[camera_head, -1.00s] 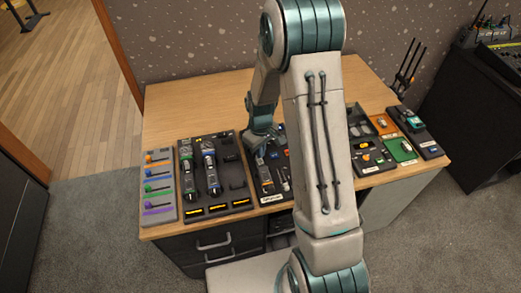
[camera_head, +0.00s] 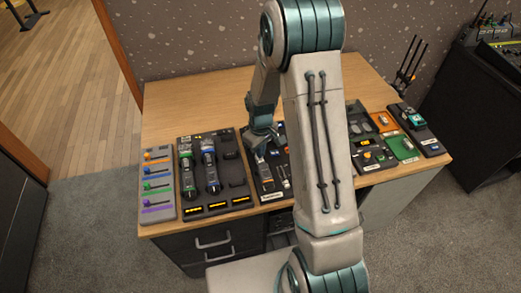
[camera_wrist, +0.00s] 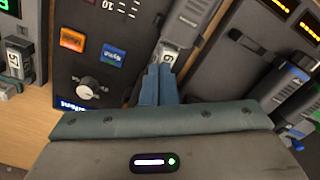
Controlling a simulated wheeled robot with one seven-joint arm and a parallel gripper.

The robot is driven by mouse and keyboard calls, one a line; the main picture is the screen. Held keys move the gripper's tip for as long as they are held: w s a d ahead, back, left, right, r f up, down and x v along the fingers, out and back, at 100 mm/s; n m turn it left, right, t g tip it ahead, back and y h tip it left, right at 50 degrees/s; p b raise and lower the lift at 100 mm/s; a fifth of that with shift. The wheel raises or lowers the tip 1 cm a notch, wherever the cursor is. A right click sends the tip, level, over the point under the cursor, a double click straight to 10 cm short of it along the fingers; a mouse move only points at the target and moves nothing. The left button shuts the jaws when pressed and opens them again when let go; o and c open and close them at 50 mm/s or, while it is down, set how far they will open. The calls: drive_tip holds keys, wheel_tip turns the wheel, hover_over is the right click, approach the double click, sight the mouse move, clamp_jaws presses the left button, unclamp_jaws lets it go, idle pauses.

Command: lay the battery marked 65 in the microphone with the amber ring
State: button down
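My gripper (camera_wrist: 159,85) points down at the middle of the desk, its two blue fingers close together with no clear gap. It also shows in the head view (camera_head: 262,146), partly behind my arm. Just beyond the fingertips is a pale label (camera_wrist: 171,57) starting with 6, the rest hidden, on a battery lying at a dark grey device (camera_wrist: 194,22). The battery lies toward the right finger and does not look gripped. This device may be the amber-ring microphone, but no amber ring shows clearly. It appears in the head view as a dark body (camera_head: 264,175).
Another battery (camera_wrist: 14,62) marked 57 or similar stands at the wrist view's left. A knob panel (camera_wrist: 88,85) lies close by. The desk behind (camera_head: 190,105) is clear.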

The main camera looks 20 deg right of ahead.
drive_tip(key=shift+r+p, duration=1.6)
drive_tip(key=shift+r, duration=1.35)
drive_tip(key=shift+r, duration=0.3)
drive_tip(key=s+r+m+t, duration=0.1)
drive_tip(key=s+r, duration=0.3)
drive_tip(key=r, duration=0.4)
drive_tip(key=s+r+m+t, duration=0.15)
drive_tip(key=s+r, duration=0.25)
drive_tip(key=r, duration=0.4)
drive_tip(key=s+r+m+t, duration=0.1)
drive_tip(key=s+r+m, duration=0.2)
drive_tip(key=s, duration=1)
wheel_tip(320, 180, up, 4)
drive_tip(key=shift+f, duration=0.1)
drive_tip(key=shift+s+m, duration=0.1)
drive_tip(key=shift+m, duration=0.15)
drive_tip(key=c, duration=1.6)
unclamp_jaws()
drive_tip(key=shift+c, duration=0.2)
